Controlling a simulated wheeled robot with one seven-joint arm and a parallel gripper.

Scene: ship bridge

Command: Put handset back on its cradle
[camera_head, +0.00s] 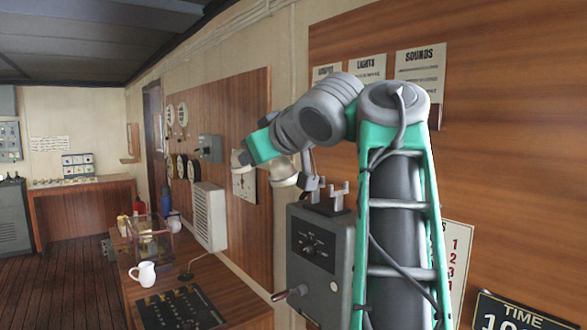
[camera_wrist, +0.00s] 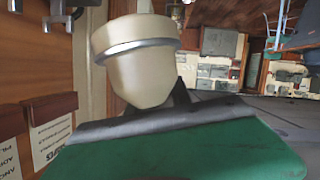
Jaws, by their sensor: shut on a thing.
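The cream handset shows in the head view as one rounded end (camera_head: 283,173) right of my gripper and another at its left. The wrist view shows one cream end (camera_wrist: 138,75) with a grey band, close to the camera. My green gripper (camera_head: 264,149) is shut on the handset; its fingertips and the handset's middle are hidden. The cradle's metal prongs (camera_head: 340,196) stand on top of a grey wall box (camera_head: 322,245). The handset appears left of and slightly above the prongs in the picture; I cannot tell the gap in depth.
The grey box has a dial and a lever (camera_head: 290,292) at its lower left. Wall panels with gauges and a pale louvred unit (camera_head: 209,216) lie behind.

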